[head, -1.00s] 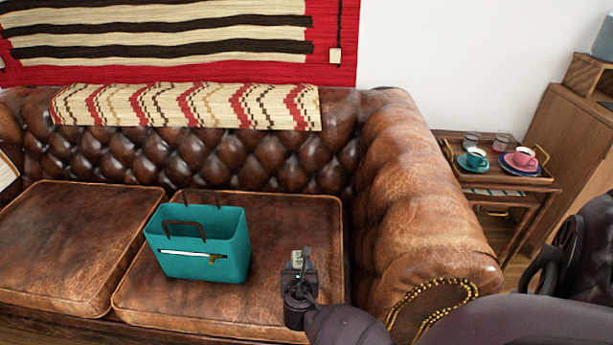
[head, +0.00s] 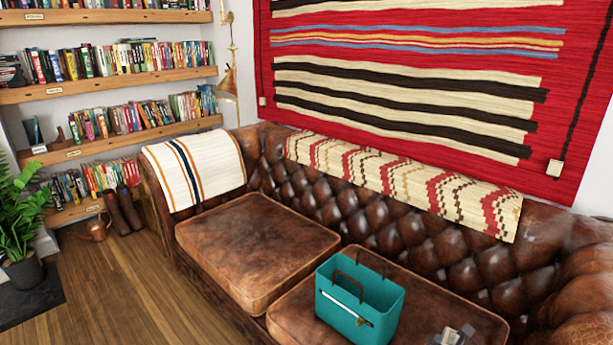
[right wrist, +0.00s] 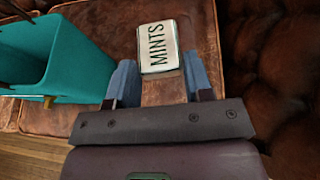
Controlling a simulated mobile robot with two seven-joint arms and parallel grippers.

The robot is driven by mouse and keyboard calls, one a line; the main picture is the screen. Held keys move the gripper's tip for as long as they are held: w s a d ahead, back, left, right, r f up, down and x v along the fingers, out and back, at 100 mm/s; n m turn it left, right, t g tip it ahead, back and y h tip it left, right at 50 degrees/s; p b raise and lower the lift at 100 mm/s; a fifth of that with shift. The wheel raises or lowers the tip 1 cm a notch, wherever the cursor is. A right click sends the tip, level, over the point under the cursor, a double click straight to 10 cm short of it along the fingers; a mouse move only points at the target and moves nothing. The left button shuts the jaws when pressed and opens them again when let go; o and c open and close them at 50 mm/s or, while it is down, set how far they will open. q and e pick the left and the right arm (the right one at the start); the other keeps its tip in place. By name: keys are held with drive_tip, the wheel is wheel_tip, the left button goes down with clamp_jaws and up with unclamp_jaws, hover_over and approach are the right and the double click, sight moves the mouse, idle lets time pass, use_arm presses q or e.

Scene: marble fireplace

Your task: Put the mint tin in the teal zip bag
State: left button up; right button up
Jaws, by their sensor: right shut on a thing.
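The teal zip bag (head: 342,317) stands upright on the right-hand seat cushion of the brown leather sofa, open at the top, with brown handles. In the right wrist view the bag (right wrist: 75,72) is at the left. My right gripper (right wrist: 160,64) is shut on the mint tin (right wrist: 156,45), a pale tin with MINTS on its lid, held between the blue fingers. In the head view the tin (head: 450,336) and gripper show only at the bottom edge, to the right of the bag and apart from it. My left gripper is not in view.
The sofa's tufted backrest (head: 375,225) rises behind the bag, with a patterned throw (head: 400,180) over it. The left seat cushion (head: 255,250) is clear. Bookshelves (head: 110,90) and a plant (head: 20,215) stand at the left. Wooden floor (head: 130,285) lies in front.

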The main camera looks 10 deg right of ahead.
drive_tip(key=s+a+r+n+t+y+p, duration=0.1)
drive_tip(key=a+r+n+y, duration=0.1)
drive_tip(key=a+r, duration=0.5)
drive_tip(key=s+a+r+n+t+y+p, duration=0.15)
drive_tip(key=a+r, duration=0.25)
drive_tip(key=r, duration=0.7)
use_arm(q)
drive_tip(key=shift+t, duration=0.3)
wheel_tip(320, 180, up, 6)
drive_tip(key=p, duration=0.4)
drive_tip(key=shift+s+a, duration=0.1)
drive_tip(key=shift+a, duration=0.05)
use_arm(e)
drive_tip(key=s+a+r+n+t+y, duration=0.1)
drive_tip(key=s+a+r+n+y, duration=0.4)
drive_tip(key=s+r, duration=0.4)
drive_tip(key=shift+s+a+r+y, duration=0.25)
drive_tip(key=shift+s+a+y, duration=0.15)
drive_tip(key=shift+s, duration=0.2)
